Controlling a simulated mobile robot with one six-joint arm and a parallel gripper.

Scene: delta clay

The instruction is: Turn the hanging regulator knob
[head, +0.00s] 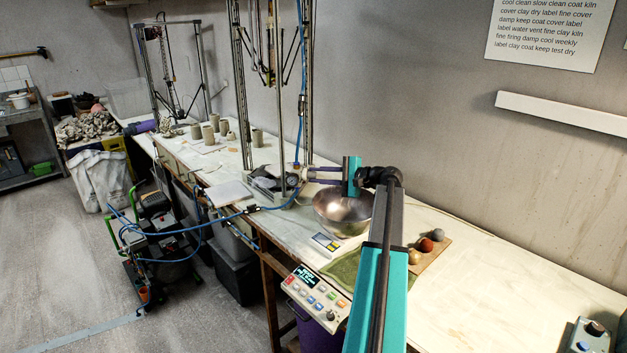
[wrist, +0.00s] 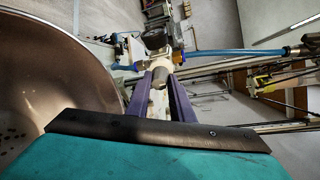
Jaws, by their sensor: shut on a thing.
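The regulator hangs by the blue hose beside the printer frame, with a dark round gauge (head: 292,181) in the head view. In the wrist view its body (wrist: 157,42) is just beyond my fingertips. The regulator knob (wrist: 159,77) is a pale grey cylinder between the two purple fingers. My gripper (wrist: 161,80) is shut on the knob, one finger on each side. In the head view my gripper (head: 306,174) reaches left from the teal wrist to the regulator. The knob itself is too small to make out there.
A metal bowl (head: 344,209) stands close below my wrist and fills the left of the wrist view (wrist: 50,75). A small scale (head: 326,243), a control panel (head: 316,297) and clay balls (head: 426,245) are nearby. The blue hose (wrist: 235,52) runs right from the regulator.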

